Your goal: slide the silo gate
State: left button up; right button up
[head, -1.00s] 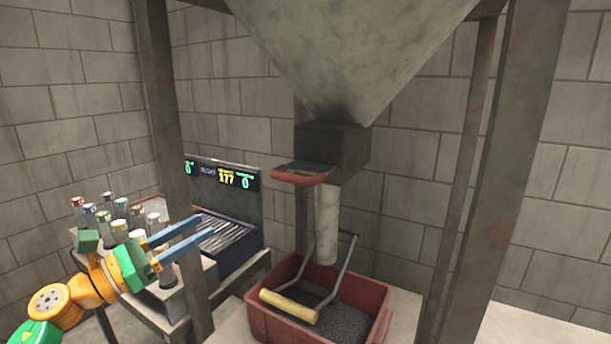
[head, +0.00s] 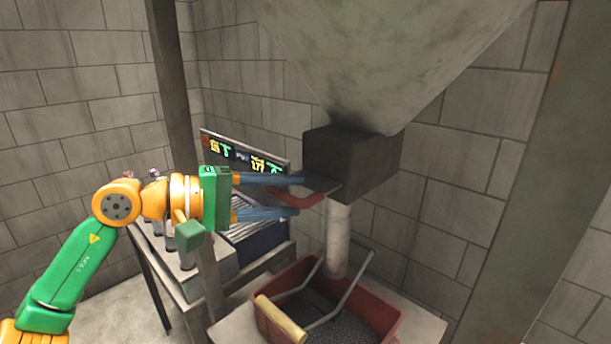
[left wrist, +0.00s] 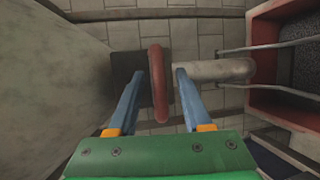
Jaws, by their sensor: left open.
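The silo gate shows as a red handle (head: 312,200) on the front of the dark box (head: 362,160) under the grey silo cone (head: 400,60). My left gripper (head: 300,195) has two blue fingers, open, at the handle in the head view. In the left wrist view the red handle (left wrist: 158,85) stands upright between the spread fingers (left wrist: 160,72), with a gap on either side at the tips. I cannot tell whether a finger touches it. The fingers partly hide the handle in the head view. My right gripper is not in view.
A pale spout (head: 338,240) hangs from the box above a red tub (head: 388,332) of dark granules with a yellow-gripped bail (head: 281,318). A display panel (head: 245,155) and bench stand behind my left gripper. A steel post (head: 172,80) stands at left.

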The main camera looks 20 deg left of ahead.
pick_arm(q)
jog(key=x, duration=0.3)
jog(key=shift+w+d+f+p, duration=0.1)
jog(key=shift+p, duration=0.25)
jog(key=shift+s, duration=0.35)
grip_shut()
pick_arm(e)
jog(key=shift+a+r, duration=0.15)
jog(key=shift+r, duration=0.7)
pick_arm(q)
jog(key=shift+f, duration=0.1)
